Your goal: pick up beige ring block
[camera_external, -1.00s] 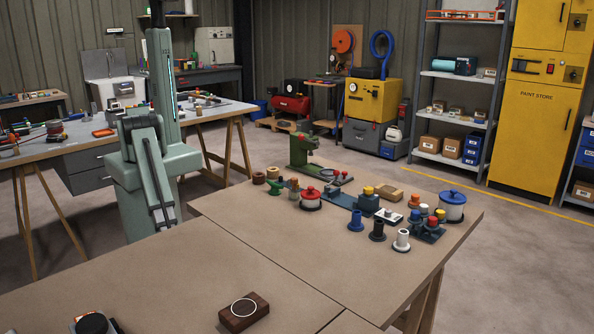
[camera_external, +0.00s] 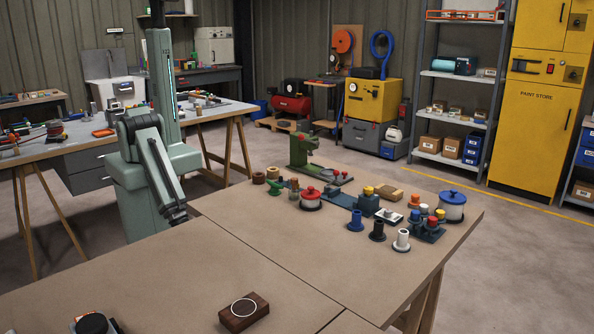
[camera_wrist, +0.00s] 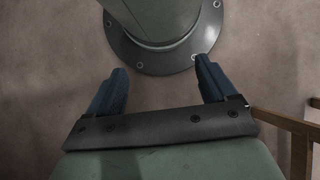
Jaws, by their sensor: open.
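A dark brown block (camera_external: 244,313) with a pale beige ring (camera_external: 244,308) on its top lies on the near table, at the bottom of the external view. It lies flat and is clear of my gripper. My gripper (camera_wrist: 163,75) shows in the wrist view with its two blue fingers wide apart and nothing between them. It points down at the floor beside my own base. In the external view my arm hangs at the table's left edge, and the fingers cannot be made out there. The block is not in the wrist view.
A dark round object (camera_external: 92,324) is cut off at the bottom left. The far table part holds a red-lidded pot (camera_external: 310,200), a blue-lidded pot (camera_external: 452,206), a green press (camera_external: 303,152) and several small pegs. The tabletop (camera_external: 190,270) around the block is mostly bare.

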